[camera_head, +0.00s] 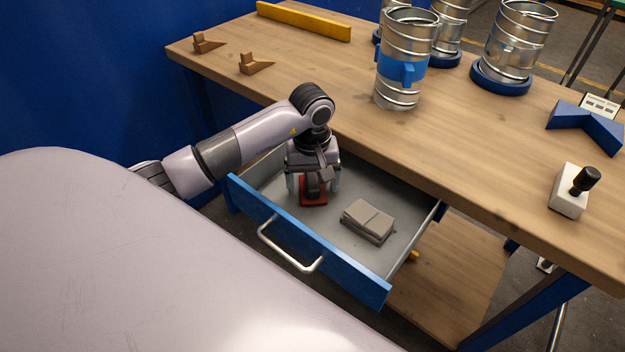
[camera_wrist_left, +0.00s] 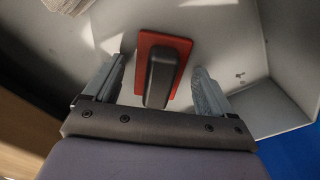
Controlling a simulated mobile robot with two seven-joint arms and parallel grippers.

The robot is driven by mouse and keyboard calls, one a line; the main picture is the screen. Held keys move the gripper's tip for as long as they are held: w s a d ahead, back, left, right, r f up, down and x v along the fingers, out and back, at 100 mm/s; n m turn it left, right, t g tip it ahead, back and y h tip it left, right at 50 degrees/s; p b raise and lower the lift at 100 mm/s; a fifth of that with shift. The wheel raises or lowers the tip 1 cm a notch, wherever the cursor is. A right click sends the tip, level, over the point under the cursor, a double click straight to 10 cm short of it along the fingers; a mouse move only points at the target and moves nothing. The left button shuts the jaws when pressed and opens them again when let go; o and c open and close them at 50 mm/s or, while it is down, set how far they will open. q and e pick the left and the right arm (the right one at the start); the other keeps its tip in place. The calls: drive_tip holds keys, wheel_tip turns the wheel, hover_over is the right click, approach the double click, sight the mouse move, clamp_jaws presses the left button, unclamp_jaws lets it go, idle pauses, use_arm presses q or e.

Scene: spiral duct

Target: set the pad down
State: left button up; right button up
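The pad (camera_head: 314,198) is a red rectangular plate with a dark grey block handle. It appears to lie flat on the floor of the open drawer (camera_head: 280,225), toward its left part. My left gripper (camera_head: 313,184) points down over it inside the drawer. In the left wrist view, the pad (camera_wrist_left: 179,42) lies between the spread fingers of my left gripper (camera_wrist_left: 158,70). A gap shows on each side of the dark handle, so the fingers are open and not clamped on it. My right gripper is not in view.
A stack of grey-brown pads (camera_head: 368,218) lies right of the red pad in the drawer. The drawer's blue front (camera_head: 340,265) has a metal handle. On the wooden table (camera_head: 460,140) stand several spiral ducts, one with a blue clamp (camera_head: 403,70), and a white block with a black knob (camera_head: 568,195).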

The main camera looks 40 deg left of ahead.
sight(312, 181)
use_arm(q)
drive_tip(key=shift+r, duration=0.25)
wheel_tip(312, 181, up, 12)
drive_tip(key=b, duration=0.1)
drive_tip(key=shift+s+f, duration=0.15)
idle(0.6)
